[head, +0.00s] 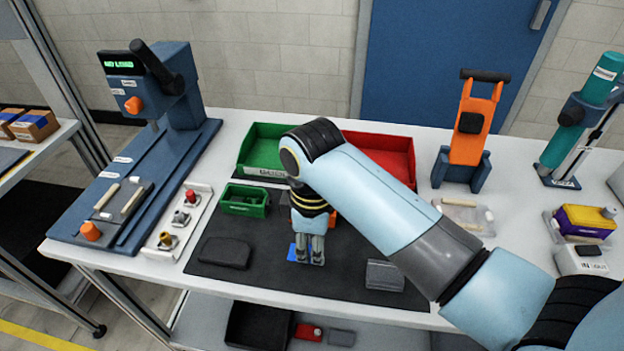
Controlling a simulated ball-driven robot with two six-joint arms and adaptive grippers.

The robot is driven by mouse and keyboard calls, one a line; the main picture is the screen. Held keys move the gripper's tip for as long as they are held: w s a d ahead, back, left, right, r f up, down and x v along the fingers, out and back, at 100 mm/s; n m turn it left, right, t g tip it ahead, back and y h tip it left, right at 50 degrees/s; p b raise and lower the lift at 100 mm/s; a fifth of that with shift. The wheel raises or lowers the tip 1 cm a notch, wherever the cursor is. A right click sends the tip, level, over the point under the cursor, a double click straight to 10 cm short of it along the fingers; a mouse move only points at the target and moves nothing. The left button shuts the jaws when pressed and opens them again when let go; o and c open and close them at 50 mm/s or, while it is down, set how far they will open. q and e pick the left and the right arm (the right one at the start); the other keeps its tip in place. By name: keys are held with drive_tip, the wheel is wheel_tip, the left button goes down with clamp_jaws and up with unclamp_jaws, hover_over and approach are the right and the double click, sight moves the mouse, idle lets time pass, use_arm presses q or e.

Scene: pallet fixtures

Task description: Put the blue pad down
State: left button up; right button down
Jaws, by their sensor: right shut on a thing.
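My right gripper (308,257) reaches down over the dark mat (258,278) in the middle of the workbench. It is shut on the blue pad (292,253), a small bright blue piece partly hidden by the fingers. The pad is at or just above the mat; I cannot tell whether it touches. A dark grey block (225,252) lies on the mat to the left, and a lighter grey block (384,275) lies to the right. My left gripper does not show.
A green bin (262,140) and a red bin (385,150) stand behind. A small green tray (243,200) sits left of my wrist. A blue press (150,100) is at left, an orange fixture (470,125) at right. The mat's front is clear.

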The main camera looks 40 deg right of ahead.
sight(312, 268)
drive_tip(key=shift+a+f, duration=0.1)
drive_tip(key=shift+f, duration=0.3)
wheel_tip(312, 268, down, 3)
drive_tip(key=shift+f+p, duration=0.15)
drive_tip(key=shift+p, duration=0.15)
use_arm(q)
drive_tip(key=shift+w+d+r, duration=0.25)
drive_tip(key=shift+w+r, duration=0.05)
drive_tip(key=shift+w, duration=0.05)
use_arm(e)
drive_tip(key=shift+f, duration=0.1)
drive_tip(key=c, duration=1.2)
unclamp_jaws()
use_arm(q)
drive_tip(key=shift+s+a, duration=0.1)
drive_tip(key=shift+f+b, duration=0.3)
drive_tip(key=shift+b, duration=0.05)
use_arm(e)
wheel_tip(312, 268, up, 12)
drive_tip(key=shift+r, duration=0.15)
drive_tip(key=shift+s, duration=0.1)
